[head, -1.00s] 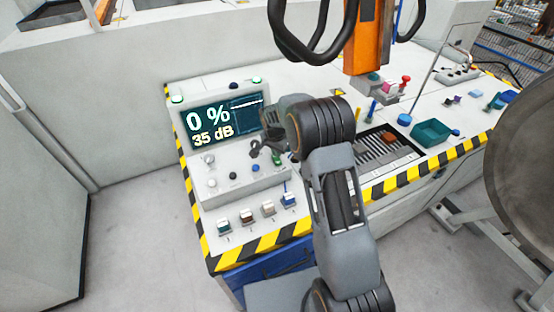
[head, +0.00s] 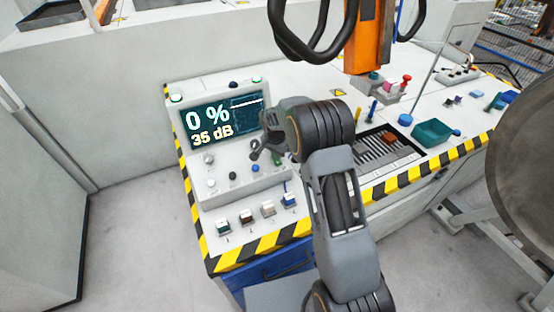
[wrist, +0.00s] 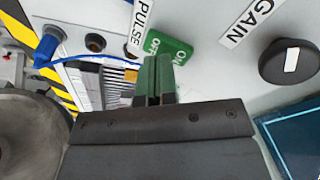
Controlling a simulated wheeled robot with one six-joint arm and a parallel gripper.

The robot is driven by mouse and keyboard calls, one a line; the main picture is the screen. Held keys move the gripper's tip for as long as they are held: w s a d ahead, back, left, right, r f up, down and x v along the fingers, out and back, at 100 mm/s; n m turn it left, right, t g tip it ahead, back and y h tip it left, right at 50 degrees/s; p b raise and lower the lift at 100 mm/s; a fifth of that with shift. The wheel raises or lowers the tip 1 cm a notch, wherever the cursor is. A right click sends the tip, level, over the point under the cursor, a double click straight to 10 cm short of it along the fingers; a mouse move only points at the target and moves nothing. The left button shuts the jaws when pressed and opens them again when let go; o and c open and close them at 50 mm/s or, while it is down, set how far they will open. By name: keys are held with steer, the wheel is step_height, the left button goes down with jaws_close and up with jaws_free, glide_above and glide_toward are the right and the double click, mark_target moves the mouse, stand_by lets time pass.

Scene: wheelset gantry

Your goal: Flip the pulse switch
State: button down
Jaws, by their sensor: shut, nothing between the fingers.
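The pulse switch shows in the wrist view as a green plate (wrist: 170,46) marked OFF and ON, beside a white PULSE label (wrist: 142,24). My gripper (wrist: 156,62) is shut and empty, with its fingertips just in front of the plate's lower edge. The fingers hide part of the switch, so I cannot tell whether they touch it or which way its lever lies. In the head view my gripper (head: 257,150) is over the sloped control panel (head: 243,188), below the screen.
A black knob (wrist: 290,62) sits by the GAIN label (wrist: 253,22). A blue plug and cable (wrist: 48,46) are at the left of the wrist view. The screen (head: 222,120) reads 0 % and 35 dB.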

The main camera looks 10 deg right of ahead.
steer(key=shift+f+b, duration=0.7)
steer(key=shift+f, duration=0.2)
steer(key=shift+r, duration=0.15)
stand_by(0.4)
steer(key=shift+r+p, duration=1.9)
steer(key=shift+r, duration=1.5)
steer(key=shift+s+f+n, duration=0.1)
steer(key=shift+n, duration=0.6)
steer(key=s+r+n+t, duration=0.1)
steer(key=s+r+n, duration=0.1)
steer(key=s+r, duration=0.3)
steer(key=s+r+n+t+y, duration=0.1)
steer(key=s+r+n, duration=0.2)
steer(key=s, duration=1.1)
steer(key=s+r+n+t, duration=0.1)
steer(key=s+r+n, duration=0.2)
steer(key=s+r, duration=0.5)
steer(key=shift+s, duration=0.75)
